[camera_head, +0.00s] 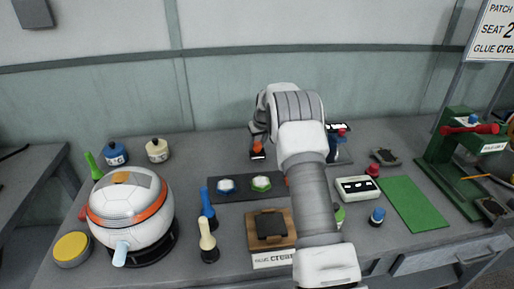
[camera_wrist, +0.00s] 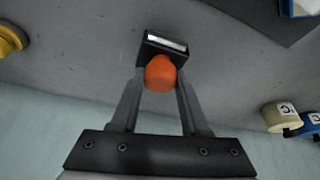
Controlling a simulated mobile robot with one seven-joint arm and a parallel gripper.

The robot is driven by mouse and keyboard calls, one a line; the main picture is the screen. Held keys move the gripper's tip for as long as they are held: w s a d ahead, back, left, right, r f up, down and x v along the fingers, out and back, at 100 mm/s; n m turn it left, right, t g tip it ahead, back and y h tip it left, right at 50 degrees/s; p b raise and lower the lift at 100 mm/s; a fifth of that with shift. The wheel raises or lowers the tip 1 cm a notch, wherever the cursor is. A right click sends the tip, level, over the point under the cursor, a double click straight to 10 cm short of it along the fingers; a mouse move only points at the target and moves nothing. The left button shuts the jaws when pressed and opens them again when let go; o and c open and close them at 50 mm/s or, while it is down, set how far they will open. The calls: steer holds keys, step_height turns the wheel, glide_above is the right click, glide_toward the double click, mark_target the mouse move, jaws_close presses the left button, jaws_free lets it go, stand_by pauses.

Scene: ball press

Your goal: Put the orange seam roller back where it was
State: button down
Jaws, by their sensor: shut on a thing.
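The orange seam roller (camera_wrist: 160,73) is between my gripper's fingers (camera_wrist: 160,82) in the wrist view. Its round orange end faces the camera, and a dark block with a pale strip lies just beyond it. In the head view the roller (camera_head: 258,146) shows as a small orange and dark piece near the back of the bench, left of my arm. My gripper is shut on it. I cannot tell whether the roller touches the bench. My arm hides part of the gripper and the bench behind it.
A white ball with an orange band (camera_head: 130,205) sits at the left. A dark mat (camera_head: 240,197) with two patches lies in front of the roller. Blue (camera_head: 115,155) and cream (camera_head: 157,150) pots stand to its left. A green press (camera_head: 455,165) stands at the far right.

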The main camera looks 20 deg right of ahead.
steer(key=shift+f, duration=0.75)
steer(key=shift+f, duration=0.15)
steer(key=shift+c, duration=2)
jaws_free()
